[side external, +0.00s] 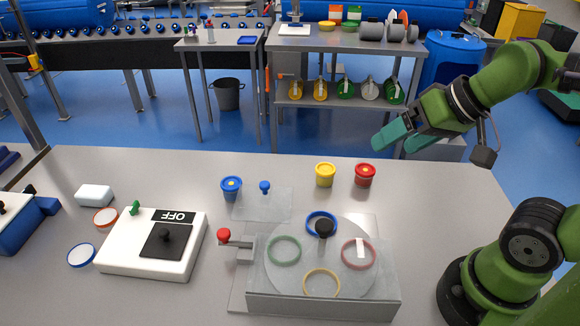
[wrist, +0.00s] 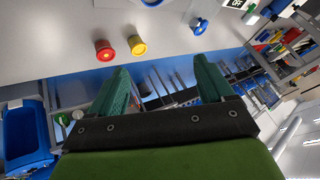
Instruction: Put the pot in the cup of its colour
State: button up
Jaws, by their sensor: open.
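Three small pots stand upright on the grey table in the side view: a blue pot (side external: 231,188), a yellow pot (side external: 325,175) and a red pot (side external: 365,175). In the wrist view the red pot (wrist: 104,50) and yellow pot (wrist: 137,45) stand beyond the fingers. A grey round plate (side external: 321,272) carries coloured rings: blue (side external: 321,222), green (side external: 284,250), red (side external: 358,254) and yellow (side external: 322,283). Whether the rings are cup rims I cannot tell for sure. My gripper (side external: 395,140) is open and empty, raised to the upper right of the red pot, with teal fingers.
A white box with a black lever and an OFF label (side external: 172,217) stands left. A red-knobbed lever (side external: 224,235) sits beside the plate's block. A blue knob (side external: 264,187) stands on a clear sheet. Two rings and a white block (side external: 94,196) lie far left.

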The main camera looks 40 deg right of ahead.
jog(key=n+g+h, duration=0.2)
jog(key=n+g, duration=0.4)
send_over(231, 183)
jog(key=f, duration=1.6)
jog(key=shift+s+f, duration=0.2)
jog(key=shift+s, duration=0.15)
jog(key=shift+w+f, duration=0.2)
jog(key=shift+f, duration=1.4)
jog(key=shift+w+f, duration=0.2)
jog(key=shift+f, duration=1.35)
